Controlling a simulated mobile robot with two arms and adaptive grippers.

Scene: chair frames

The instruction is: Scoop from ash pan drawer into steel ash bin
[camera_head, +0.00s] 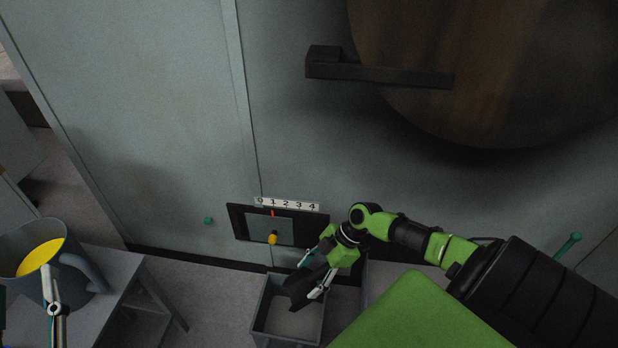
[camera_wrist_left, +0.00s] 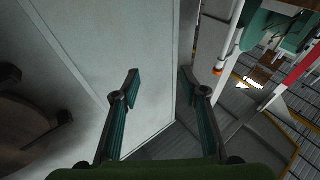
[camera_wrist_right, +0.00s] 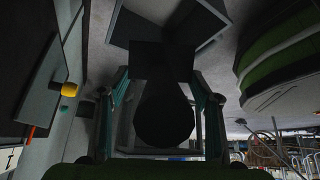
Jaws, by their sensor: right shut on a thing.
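My right gripper (camera_head: 318,273) is shut on a dark scoop (camera_head: 305,290), held over an open grey box (camera_head: 256,318), which looks like the ash pan drawer. In the right wrist view the scoop (camera_wrist_right: 164,118) is a black shape between the fingers. Whether it holds ash is too dark to tell. A blue-grey handled container (camera_head: 72,258) with a yellow inside stands at the far left; I cannot tell if it is the steel ash bin. My left gripper (camera_wrist_left: 157,82) is open and empty; part of it shows at the left of the head view.
A grey table (camera_head: 112,272) bears the handled container. A grey wall panel (camera_head: 150,110) carries a numbered scale (camera_head: 287,203) and a yellow knob (camera_head: 272,239) behind the box. A large round brown door with a dark handle (camera_head: 375,72) is above.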

